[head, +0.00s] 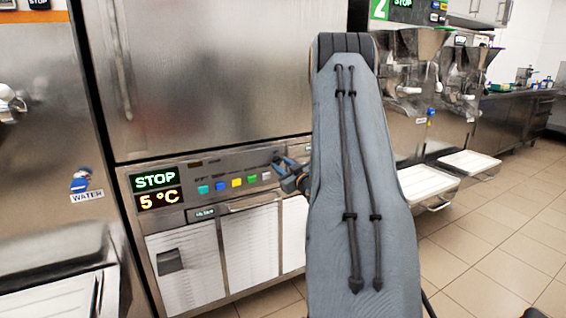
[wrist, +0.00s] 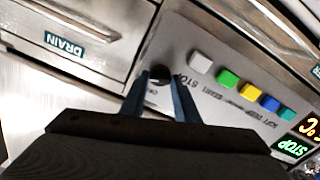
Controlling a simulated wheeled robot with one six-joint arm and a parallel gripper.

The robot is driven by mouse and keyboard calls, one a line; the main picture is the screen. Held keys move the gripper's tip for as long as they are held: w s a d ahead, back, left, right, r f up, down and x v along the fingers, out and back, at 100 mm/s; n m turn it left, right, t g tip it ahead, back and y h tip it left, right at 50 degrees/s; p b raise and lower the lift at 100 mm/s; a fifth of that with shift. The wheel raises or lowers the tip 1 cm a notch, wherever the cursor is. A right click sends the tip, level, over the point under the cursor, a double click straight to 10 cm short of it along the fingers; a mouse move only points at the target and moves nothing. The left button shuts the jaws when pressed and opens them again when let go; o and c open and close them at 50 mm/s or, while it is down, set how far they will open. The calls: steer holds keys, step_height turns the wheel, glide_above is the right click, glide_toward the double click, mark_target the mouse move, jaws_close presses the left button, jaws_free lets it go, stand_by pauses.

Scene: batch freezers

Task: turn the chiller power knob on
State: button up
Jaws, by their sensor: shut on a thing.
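The chiller power knob (wrist: 160,75) is a small black round knob on the grey control panel, seen in the wrist view between my fingertips. My gripper (wrist: 162,80) is shut on it, with a blue finger on each side. In the head view my gripper (head: 282,166) reaches the right part of the panel, and the knob is hidden there by the fingers and arm. The chiller display (head: 156,190) reads STOP in green and 5 °C in yellow. The knob's exact turned angle cannot be told.
A row of coloured buttons (head: 236,182), teal, blue, yellow, green and white, lies beside the knob. A drawer with a DRAIN label (wrist: 65,42) is near it in the wrist view. Batch freezers with white trays (head: 428,181) stand at right. Tiled floor (head: 500,235) is clear there.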

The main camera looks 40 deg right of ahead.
steer(key=shift+m+p, duration=0.9)
steer(key=shift+m, duration=0.8)
steer(key=shift+f+m, duration=0.1)
steer(key=shift+m, duration=0.2)
steer(key=o, duration=1)
steer(key=shift+o, duration=0.2)
steer(key=v, duration=0.8)
steer(key=shift+w+d, duration=0.1)
